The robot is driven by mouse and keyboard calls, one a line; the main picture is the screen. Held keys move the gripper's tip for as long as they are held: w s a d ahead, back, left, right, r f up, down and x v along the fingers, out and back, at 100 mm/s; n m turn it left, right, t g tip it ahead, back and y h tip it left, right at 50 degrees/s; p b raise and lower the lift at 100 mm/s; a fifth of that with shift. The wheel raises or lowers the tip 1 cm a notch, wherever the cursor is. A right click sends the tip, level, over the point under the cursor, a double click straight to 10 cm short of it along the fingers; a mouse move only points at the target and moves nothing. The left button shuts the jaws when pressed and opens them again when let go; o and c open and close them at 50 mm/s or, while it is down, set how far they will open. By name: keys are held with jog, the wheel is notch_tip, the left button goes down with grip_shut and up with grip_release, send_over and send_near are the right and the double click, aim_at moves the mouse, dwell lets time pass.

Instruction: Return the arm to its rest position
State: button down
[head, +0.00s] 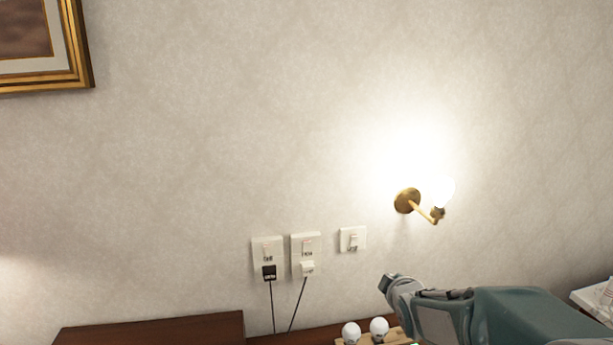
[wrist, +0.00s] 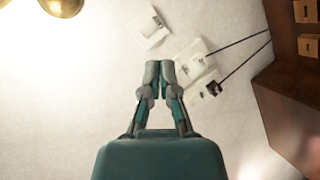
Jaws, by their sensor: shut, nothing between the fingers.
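My gripper (head: 389,283) shows at the lower right in the head view, at the end of my grey and teal arm, which reaches in from the right edge. In the wrist view my gripper (wrist: 159,65) is at the middle, with its two fingertips together and nothing between them. In that view the fingertips appear beside the wall switch and sockets; I cannot tell the exact gap to the wall.
A lit brass wall lamp (head: 408,201) is above my gripper. A light switch (head: 352,238) and two sockets with plugs (head: 268,257) are left of it. Two bulbs (head: 379,327) sit on a wooden holder below. A dark wooden cabinet (head: 150,332) is at lower left.

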jog(key=s+a+r+m+g, duration=0.1)
jog(key=s+m+g, duration=0.2)
jog(key=s, duration=1.2)
jog(key=s+a+r+m+g, duration=0.2)
jog(key=s+m+g, duration=0.2)
jog(key=s+m, duration=0.5)
jog(key=s, duration=0.6)
jog(key=shift+s+a, duration=0.15)
